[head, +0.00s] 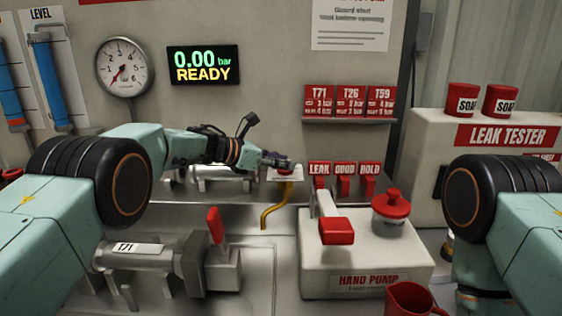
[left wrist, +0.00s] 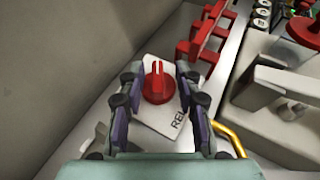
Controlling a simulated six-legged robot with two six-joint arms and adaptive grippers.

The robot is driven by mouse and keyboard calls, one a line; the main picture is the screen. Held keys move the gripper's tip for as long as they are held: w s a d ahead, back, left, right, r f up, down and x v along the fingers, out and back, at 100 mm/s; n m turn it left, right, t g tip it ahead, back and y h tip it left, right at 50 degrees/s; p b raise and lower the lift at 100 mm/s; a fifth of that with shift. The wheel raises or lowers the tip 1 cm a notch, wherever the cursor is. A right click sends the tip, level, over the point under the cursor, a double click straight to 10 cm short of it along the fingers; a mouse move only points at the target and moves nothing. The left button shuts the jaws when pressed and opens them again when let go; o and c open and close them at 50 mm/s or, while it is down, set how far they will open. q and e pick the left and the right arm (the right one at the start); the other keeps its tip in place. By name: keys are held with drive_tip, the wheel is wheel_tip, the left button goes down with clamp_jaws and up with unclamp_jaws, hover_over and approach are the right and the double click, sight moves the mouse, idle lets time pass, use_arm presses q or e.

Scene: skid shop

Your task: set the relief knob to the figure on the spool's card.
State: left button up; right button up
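The red relief knob (left wrist: 158,82) sits on a white plate lettered "REL..." (left wrist: 178,125) in the left wrist view, its pointer slot toward the top. My left gripper (left wrist: 158,90) is open, its fingers either side of the knob with gaps showing. In the head view the left gripper (head: 284,165) is at the knob, mostly covering it. The spool (head: 140,256), labelled T71, lies at the lower left. Red cards T71 (head: 319,101), T26 (head: 351,101) and T59 (head: 381,101) stand on a wall shelf; their small figures are hard to read. My right gripper is out of view.
The display (head: 203,65) reads 0.00 bar READY, beside a round gauge (head: 124,68). A yellow pipe (head: 272,213) runs below the knob. The hand pump (head: 365,262) and LEAK, GOOD and HOLD tags (head: 344,170) stand to the right. A red-handled valve (head: 215,235) is by the spool.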

use_arm(q)
drive_tip(key=shift+a, duration=0.2)
drive_tip(key=c, duration=0.3)
drive_tip(key=shift+w+d, duration=0.1)
drive_tip(key=shift+d, duration=0.05)
clamp_jaws()
